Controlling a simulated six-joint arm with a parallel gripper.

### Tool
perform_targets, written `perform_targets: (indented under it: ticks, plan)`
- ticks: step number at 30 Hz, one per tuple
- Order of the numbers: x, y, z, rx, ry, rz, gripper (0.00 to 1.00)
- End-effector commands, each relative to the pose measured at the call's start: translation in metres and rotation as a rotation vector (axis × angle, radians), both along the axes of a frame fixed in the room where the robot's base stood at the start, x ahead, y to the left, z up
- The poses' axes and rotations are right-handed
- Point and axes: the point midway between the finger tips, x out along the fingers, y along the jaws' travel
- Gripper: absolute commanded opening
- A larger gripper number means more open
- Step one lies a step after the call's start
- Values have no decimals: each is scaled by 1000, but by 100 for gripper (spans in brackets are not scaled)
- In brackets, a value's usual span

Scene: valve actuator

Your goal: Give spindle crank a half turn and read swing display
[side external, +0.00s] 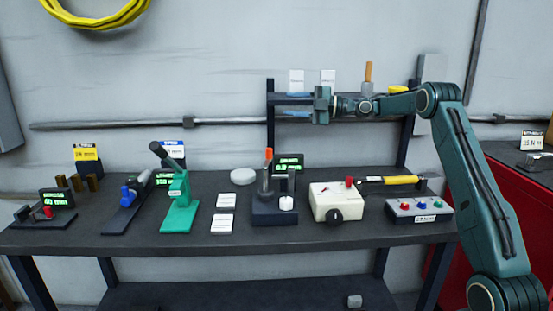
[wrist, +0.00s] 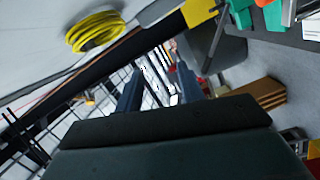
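My gripper (side external: 318,104) is up in front of the back shelf, well above the bench and touching none of the bench devices. In the wrist view its two fingers (wrist: 159,72) stand apart with only background between them. No label naming the spindle crank or swing display is readable. Green-lit displays show on the far-left device (side external: 55,197), behind the blue-knobbed device (side external: 162,180), and behind the dark centre device (side external: 289,163). The far-left device has a red knob (side external: 47,212). The second has a blue knob (side external: 128,193). The centre one has an upright orange-tipped lever (side external: 268,163).
A green press (side external: 180,205), a cream box (side external: 336,202) with a black knob, and a button box (side external: 419,210) stand on the bench (side external: 120,241). The shelf frame (side external: 270,130) is close to my gripper.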

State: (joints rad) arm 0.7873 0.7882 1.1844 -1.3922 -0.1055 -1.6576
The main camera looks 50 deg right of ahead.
Motion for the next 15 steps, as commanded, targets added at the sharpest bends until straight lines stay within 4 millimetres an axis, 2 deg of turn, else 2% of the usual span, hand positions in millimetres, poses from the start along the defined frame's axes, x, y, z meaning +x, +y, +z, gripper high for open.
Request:
perform_targets:
  ticks: [6, 15]
  plan:
    - [6, 6, 22, -143, -80, 24, 38]
    - [10, 11, 39, -257, -144, 41, 38]
